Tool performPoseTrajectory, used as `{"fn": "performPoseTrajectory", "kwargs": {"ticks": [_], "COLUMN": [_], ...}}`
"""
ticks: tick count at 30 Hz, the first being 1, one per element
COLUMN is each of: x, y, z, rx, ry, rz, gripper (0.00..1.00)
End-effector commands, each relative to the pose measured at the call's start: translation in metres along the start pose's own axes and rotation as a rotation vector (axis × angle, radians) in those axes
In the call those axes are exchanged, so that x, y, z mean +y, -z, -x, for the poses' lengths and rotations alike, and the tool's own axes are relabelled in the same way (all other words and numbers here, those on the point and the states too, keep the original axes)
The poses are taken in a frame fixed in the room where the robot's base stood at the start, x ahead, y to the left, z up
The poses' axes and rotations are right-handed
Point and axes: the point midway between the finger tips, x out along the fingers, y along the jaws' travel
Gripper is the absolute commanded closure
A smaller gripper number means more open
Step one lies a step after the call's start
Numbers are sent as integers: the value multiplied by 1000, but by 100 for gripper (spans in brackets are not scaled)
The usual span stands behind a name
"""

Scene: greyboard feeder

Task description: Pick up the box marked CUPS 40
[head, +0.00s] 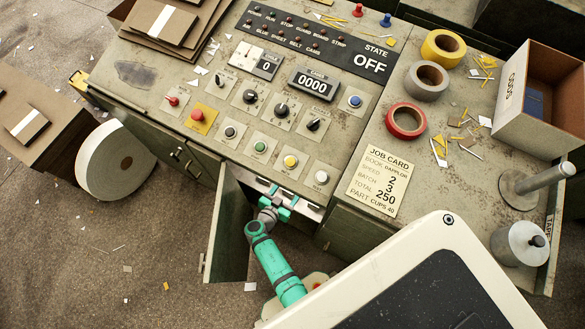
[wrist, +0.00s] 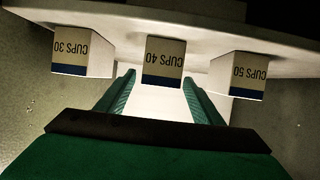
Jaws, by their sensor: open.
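In the wrist view, the box marked CUPS 40 (wrist: 163,62) stands in the middle of a row on a pale shelf. It is cream with a blue band, and its lettering appears upside down. My gripper (wrist: 160,82) is open, its two green fingers pointing toward this box, one to each side. I cannot tell whether the fingertips are level with the box. In the head view, my gripper (head: 274,208) reaches into the open cabinet below the control panel. The boxes are hidden there.
The box marked CUPS 30 (wrist: 83,52) stands left of CUPS 40, and the box marked CUPS 50 (wrist: 238,75) stands right, with gaps between. An open cabinet door (head: 228,230) hangs left of my arm. The control panel (head: 290,95) lies above.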

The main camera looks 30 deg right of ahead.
Motion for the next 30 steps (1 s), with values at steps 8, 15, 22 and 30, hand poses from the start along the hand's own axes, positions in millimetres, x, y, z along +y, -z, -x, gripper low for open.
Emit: {"fn": "performPoseTrajectory", "kwargs": {"ticks": [8, 15, 22, 30], "x": [1, 0, 0, 0], "y": [0, 0, 0, 2], "z": [-20, -20, -20, -19], "rx": [0, 0, 0, 0], "ry": [-1, 0, 0, 0], "rz": [2, 1, 1, 0], "gripper": [39, 56, 86, 86]}}
